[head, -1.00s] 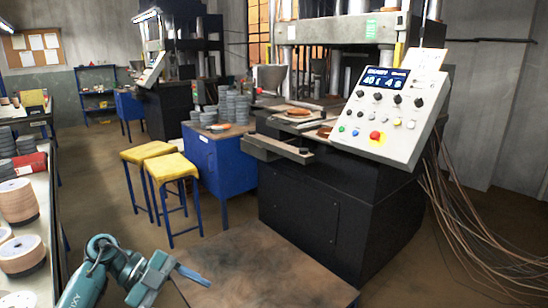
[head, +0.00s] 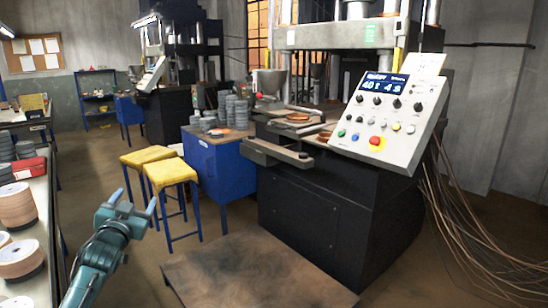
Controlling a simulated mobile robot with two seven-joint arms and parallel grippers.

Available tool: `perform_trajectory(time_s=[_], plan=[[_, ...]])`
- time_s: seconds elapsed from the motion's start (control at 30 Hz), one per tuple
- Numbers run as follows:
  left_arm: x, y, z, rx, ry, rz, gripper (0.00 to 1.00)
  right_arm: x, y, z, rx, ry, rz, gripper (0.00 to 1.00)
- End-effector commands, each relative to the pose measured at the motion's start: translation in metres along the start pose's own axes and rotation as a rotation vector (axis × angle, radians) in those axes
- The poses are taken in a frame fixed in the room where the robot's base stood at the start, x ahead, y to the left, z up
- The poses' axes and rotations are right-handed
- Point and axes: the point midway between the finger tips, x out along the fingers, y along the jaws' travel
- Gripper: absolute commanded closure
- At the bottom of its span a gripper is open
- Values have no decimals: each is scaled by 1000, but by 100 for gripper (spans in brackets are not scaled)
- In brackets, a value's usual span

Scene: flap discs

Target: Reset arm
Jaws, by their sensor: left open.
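My left gripper (head: 140,196) is in the lower left of the head view, on a teal arm that comes in from the bottom left. Its two fingers point up and stand apart, with nothing between them. It is in the air in front of the yellow-topped stools, left of the brown floor plate (head: 258,272). My right gripper is not in view.
A black press with a control panel (head: 388,112) stands at the right, with loose cables beside it. A blue cabinet (head: 217,170) holds stacks of grey discs (head: 237,110). Two yellow-topped stools (head: 172,172) stand before it. A bench with spools (head: 18,207) lines the left edge.

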Motion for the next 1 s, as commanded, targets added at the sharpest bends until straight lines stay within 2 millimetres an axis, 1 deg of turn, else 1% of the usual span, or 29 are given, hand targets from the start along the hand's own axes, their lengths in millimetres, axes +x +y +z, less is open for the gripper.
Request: perform_trajectory(time_s=[0.03,0.1,0.13,0.2,0.27,0.37,0.47,0.5,0.57,0.6,0.67,0.7,0.77,0.8,0.9,1.0], plan=[[0,2,13,-13,-70,8,32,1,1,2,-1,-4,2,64],[-3,6,32,-29,-171,31,32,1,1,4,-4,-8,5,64],[-8,13,42,-32,-204,47,32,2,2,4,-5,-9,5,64],[-28,37,62,-30,-219,82,32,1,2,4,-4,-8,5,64],[-44,54,76,-32,-236,109,32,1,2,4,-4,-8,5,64],[-75,83,100,-39,-269,157,32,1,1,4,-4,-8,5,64],[-116,116,125,-53,-310,214,32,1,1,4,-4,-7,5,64],[-135,130,136,-61,-329,239,32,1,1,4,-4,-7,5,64],[-169,151,150,-77,-362,278,32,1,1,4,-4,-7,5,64],[-194,166,159,-91,-385,305,32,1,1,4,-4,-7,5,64],[-234,186,170,-115,-423,346,32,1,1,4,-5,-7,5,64],[-262,199,175,-135,-448,372,32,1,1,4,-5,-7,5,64],[-302,214,179,-164,-486,406,32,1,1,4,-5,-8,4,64],[-327,223,180,-184,-510,426,32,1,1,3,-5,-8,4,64],[-380,239,179,-231,-565,463,32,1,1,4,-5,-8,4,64],[-416,247,174,-267,-604,484,32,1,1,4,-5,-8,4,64]])
